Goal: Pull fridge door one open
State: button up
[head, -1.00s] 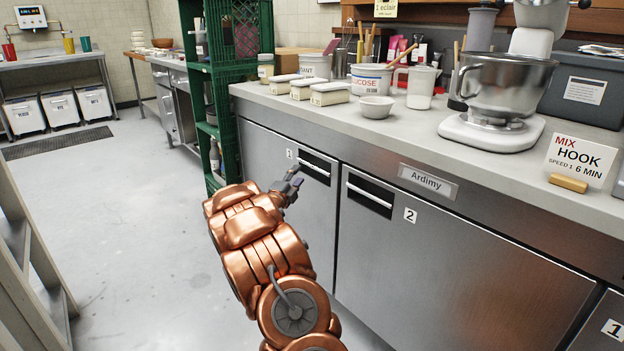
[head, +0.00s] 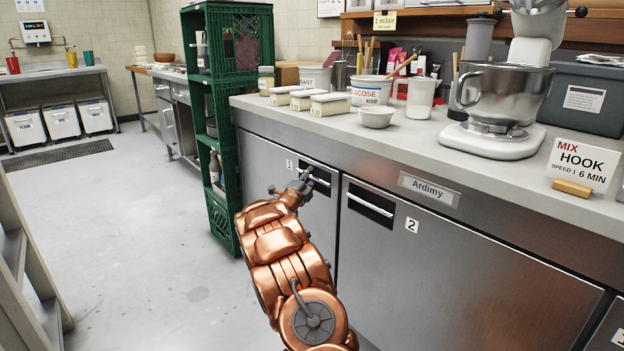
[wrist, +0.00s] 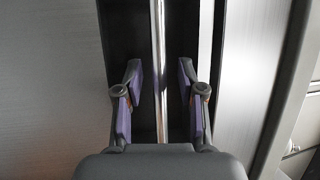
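Fridge door one (head: 262,165) is the steel door marked "1" under the counter, left of door two. It looks shut, flush with the front. Its bar handle (head: 322,180) crosses a dark recess near its top right, partly hidden by my gripper. My gripper (head: 305,180) is at this handle. In the wrist view the bright handle bar (wrist: 158,40) runs between the two purple-padded fingers of my gripper (wrist: 160,88). The fingers stand open, with a gap on each side of the bar. I cannot tell how deep the bar sits between them.
Door two (head: 450,270), with its own handle, is just right. A green crate stack (head: 221,225) stands left of door one. The counter (head: 440,150) above holds tubs, a bowl and a mixer (head: 495,105). A ladder-like frame (head: 25,250) is at far left. The floor between is clear.

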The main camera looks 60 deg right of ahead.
jog(key=shift+d, duration=0.15)
grip_shut()
dwell(0.4)
